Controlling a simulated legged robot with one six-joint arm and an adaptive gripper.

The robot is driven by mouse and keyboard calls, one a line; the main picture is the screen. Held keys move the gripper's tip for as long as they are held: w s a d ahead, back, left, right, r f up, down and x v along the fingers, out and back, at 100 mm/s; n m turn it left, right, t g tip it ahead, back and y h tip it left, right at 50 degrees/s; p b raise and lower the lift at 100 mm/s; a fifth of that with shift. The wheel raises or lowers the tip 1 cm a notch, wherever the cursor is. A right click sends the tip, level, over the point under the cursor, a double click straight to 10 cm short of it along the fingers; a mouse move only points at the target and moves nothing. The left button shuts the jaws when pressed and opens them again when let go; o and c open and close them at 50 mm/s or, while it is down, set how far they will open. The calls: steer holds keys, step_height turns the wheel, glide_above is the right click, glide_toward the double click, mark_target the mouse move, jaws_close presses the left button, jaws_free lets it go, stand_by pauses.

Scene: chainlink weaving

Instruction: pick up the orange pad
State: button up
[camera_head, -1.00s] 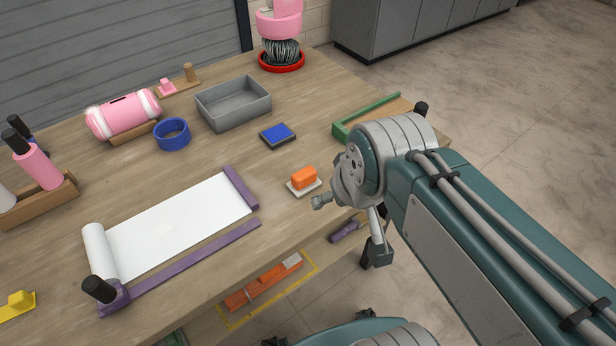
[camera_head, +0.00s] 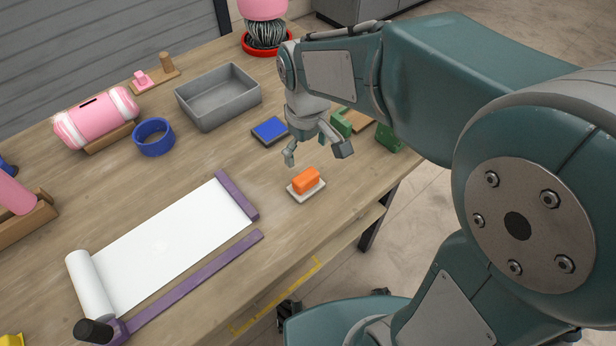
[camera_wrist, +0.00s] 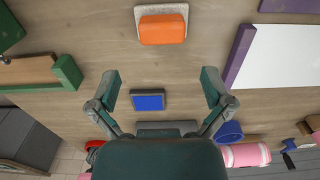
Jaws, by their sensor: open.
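The orange pad (camera_head: 306,180) is a small block resting on a pale flat holder (camera_head: 296,193) near the front edge of the table. My gripper (camera_head: 318,153) is open and empty, a little above and behind the pad in the head view, fingers pointing down. In the wrist view the orange pad (camera_wrist: 163,28) lies at the top centre on its pale holder (camera_wrist: 174,10). The open fingers of my gripper (camera_wrist: 165,90) are spread wide below it in that picture, apart from it.
A blue pad in a dark tray (camera_head: 270,131) lies just behind my gripper. A green-edged wooden board (camera_head: 340,122) is partly hidden by it. A white paper sheet with purple bars (camera_head: 165,245) lies to the left. A grey bin (camera_head: 218,98) stands further back.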

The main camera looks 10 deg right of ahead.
mark_target(305, 175)
step_height(305, 175, down, 8)
steer(key=shift+a+f, duration=0.15)
steer(key=shift+f, duration=0.05)
steer(key=shift+c, duration=0.3)
steer(key=c, duration=1)
steer(key=shift+r, duration=0.6)
steer(key=r, duration=0.2)
steer(key=shift+s+r, duration=0.25)
steer(key=shift+r, duration=0.05)
steer(key=s+d+r, duration=0.1)
steer(key=s+r, duration=0.2)
steer(key=s, duration=0.1)
steer(key=s+d+r, duration=0.1)
steer(key=s+r, duration=0.2)
steer(key=s, duration=0.1)
steer(key=s+d+r, duration=0.1)
steer(key=s+r, duration=0.2)
steer(key=s, duration=0.2)
steer(key=shift+s+d+r, duration=0.1)
steer(key=shift+d+r, duration=0.05)
steer(key=shift+d, duration=0.25)
